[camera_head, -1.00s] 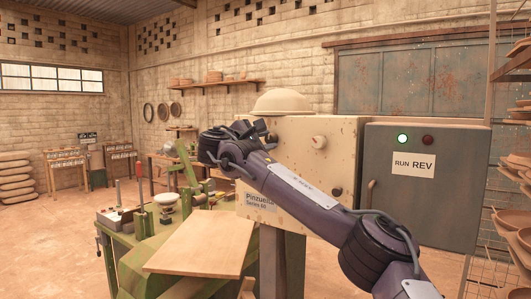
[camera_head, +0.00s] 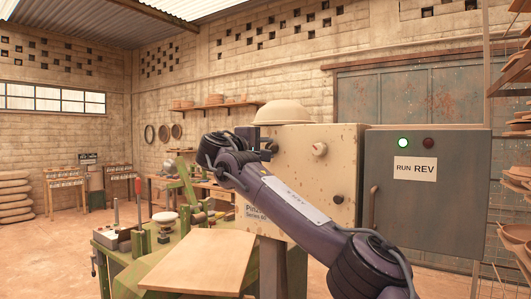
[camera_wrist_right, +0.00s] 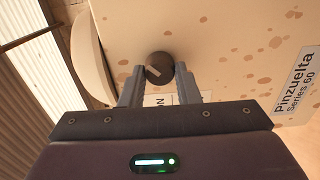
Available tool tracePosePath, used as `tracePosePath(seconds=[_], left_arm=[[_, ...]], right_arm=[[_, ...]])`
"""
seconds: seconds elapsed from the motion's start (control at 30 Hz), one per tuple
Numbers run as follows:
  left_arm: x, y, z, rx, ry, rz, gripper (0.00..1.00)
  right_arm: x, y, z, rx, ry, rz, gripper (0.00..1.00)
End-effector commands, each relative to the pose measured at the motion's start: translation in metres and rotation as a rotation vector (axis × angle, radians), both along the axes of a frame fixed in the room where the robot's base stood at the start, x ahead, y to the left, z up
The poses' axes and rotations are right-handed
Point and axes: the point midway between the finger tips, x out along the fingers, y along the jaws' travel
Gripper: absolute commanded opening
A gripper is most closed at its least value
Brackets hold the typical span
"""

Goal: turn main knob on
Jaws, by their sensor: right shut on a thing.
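The main knob (camera_wrist_right: 157,66) is dark and round with a pale slanted pointer mark. It sits on the speckled beige machine housing (camera_head: 335,170), also in the right wrist view (camera_wrist_right: 225,40). My right gripper (camera_wrist_right: 158,76) is shut on this knob, one finger on each side. In the head view my right gripper (camera_head: 262,143) is at the housing's left face, where the knob is hidden. A white label (camera_wrist_right: 186,98) below the knob is mostly covered by the fingers. My left gripper is not in view.
A grey cabinet (camera_head: 425,215) on the right has a lit green lamp (camera_head: 403,142), a dark red lamp (camera_head: 428,143) and a "RUN REV" label. A pale dome (camera_head: 284,113) tops the housing. A wooden board (camera_head: 200,262) and green bench stand in front.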

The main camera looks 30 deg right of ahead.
Motion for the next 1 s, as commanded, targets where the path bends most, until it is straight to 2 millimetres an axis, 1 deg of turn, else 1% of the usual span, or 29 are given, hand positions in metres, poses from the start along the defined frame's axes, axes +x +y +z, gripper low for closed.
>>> tracePosePath(seconds=[0.47, 0.5, 0.67, 0.9, 1.0], left_arm=[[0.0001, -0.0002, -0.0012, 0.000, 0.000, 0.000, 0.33], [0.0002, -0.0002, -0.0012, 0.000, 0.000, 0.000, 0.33], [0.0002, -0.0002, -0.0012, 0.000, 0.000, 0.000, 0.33], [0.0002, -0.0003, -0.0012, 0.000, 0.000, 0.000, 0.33], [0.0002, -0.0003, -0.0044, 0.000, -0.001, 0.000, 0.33]], right_arm=[[0.0003, 0.0001, -0.0018, 0.007, -0.011, -0.002, 0.06], [0.0003, 0.0001, -0.0018, 0.006, -0.010, -0.002, 0.30], [0.0001, -0.0001, -0.0014, 0.006, -0.011, -0.002, 0.51], [0.0000, 0.0000, -0.0008, 0.006, -0.012, -0.001, 0.51], [-0.0013, 0.0042, -0.0018, 0.005, -0.012, 0.000, 0.51]])
